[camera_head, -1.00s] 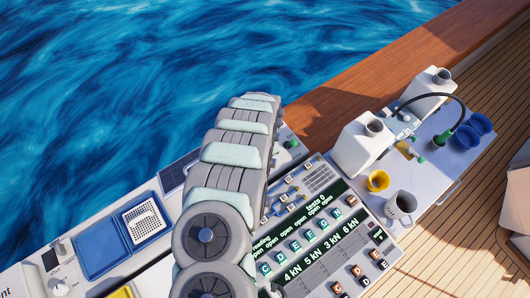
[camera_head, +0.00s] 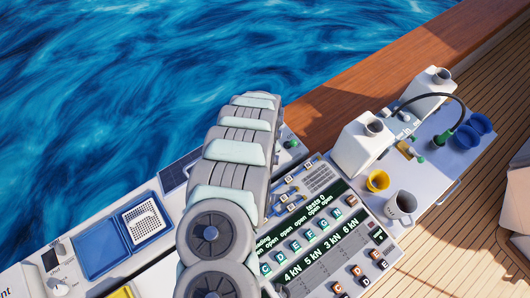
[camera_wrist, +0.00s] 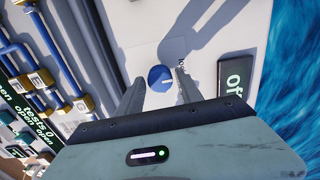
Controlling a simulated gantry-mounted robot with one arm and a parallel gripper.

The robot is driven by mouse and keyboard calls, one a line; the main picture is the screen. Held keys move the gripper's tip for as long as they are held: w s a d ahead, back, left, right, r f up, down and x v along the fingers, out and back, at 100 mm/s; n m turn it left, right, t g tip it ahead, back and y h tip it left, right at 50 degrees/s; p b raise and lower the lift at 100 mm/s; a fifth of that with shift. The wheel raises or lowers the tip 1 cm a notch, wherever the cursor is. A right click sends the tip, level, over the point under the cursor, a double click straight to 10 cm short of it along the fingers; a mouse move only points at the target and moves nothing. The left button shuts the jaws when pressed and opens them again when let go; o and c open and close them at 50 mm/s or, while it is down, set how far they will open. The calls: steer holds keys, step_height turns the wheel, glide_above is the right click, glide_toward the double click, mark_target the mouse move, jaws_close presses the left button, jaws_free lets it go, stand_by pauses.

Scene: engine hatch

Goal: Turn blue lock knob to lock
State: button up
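The blue lock knob (camera_wrist: 160,78) shows in the wrist view as a round blue cap with a light mark, on a white panel. My gripper (camera_wrist: 157,82) has its two fingers apart, one on each side of the knob, with the knob near the fingertips. A gap shows on the left side; I cannot tell whether the right finger touches it. A small label beside the knob is partly covered by the right finger. In the head view my own arm hides the knob and the gripper.
A dark display reading "of" (camera_wrist: 235,77) lies right of the knob. Blue pipes with yellow-brown fittings (camera_wrist: 42,79) run at the left of the wrist view. In the head view, white jugs (camera_head: 362,146), a yellow cup (camera_head: 378,181) and a grey mug (camera_head: 400,206) stand at the right.

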steer(key=shift+o, duration=1)
step_height(320, 180, up, 11)
steer(key=shift+f, duration=0.1)
stand_by(0.3)
